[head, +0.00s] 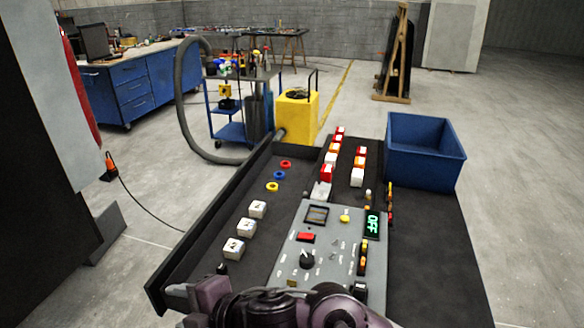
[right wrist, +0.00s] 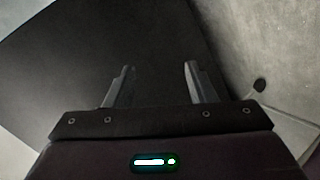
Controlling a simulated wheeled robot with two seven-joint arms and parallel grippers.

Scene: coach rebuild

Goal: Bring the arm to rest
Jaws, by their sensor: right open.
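My right arm lies across the bottom of the head view, over the near end of the dark bench (head: 430,250). Its gripper (head: 176,291) is at the lower left, pointing left near the bench's rim. In the right wrist view my right gripper (right wrist: 158,75) is open, with its two fingers apart and nothing between them. A plain dark surface lies beyond the fingers. My left gripper does not show.
A grey control panel (head: 285,258) with an OFF display stands just beyond my arm. White cubes (head: 241,229), coloured rings (head: 279,175) and red, white and orange blocks (head: 331,158) are on the bench. A blue bin (head: 425,165) stands at the right.

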